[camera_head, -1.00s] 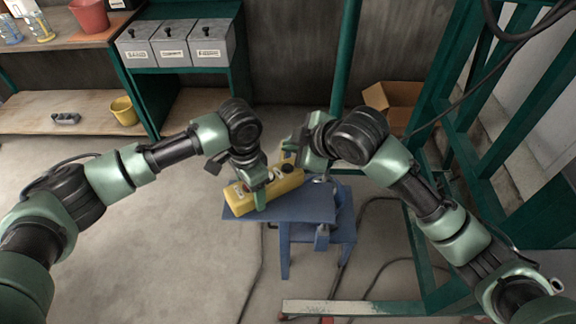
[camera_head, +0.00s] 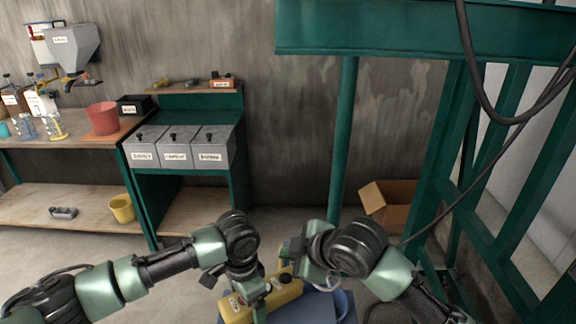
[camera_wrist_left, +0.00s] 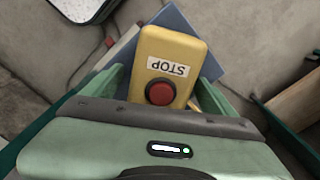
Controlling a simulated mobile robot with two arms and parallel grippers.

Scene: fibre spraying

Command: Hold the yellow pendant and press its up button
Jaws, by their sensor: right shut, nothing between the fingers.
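The yellow pendant (camera_head: 236,309) lies over the blue stool (camera_head: 312,308) at the bottom of the head view. In the left wrist view the pendant (camera_wrist_left: 170,48) shows its STOP label and red button. My left gripper (camera_head: 258,306) has its fingers on either side of the pendant, close against its sides; its fingers also show in the left wrist view. My right gripper (camera_head: 298,262) is shut and empty, at the pendant's far end, near a dark round part on its top face. I cannot tell whether it touches the pendant. The up button cannot be made out.
Grey lidded bins (camera_head: 175,150) stand on a green shelf behind. A wooden bench (camera_head: 70,146) with bottles and a red bucket (camera_head: 102,118) is at left. A cardboard box (camera_head: 388,205) and green frame (camera_head: 440,200) stand at right.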

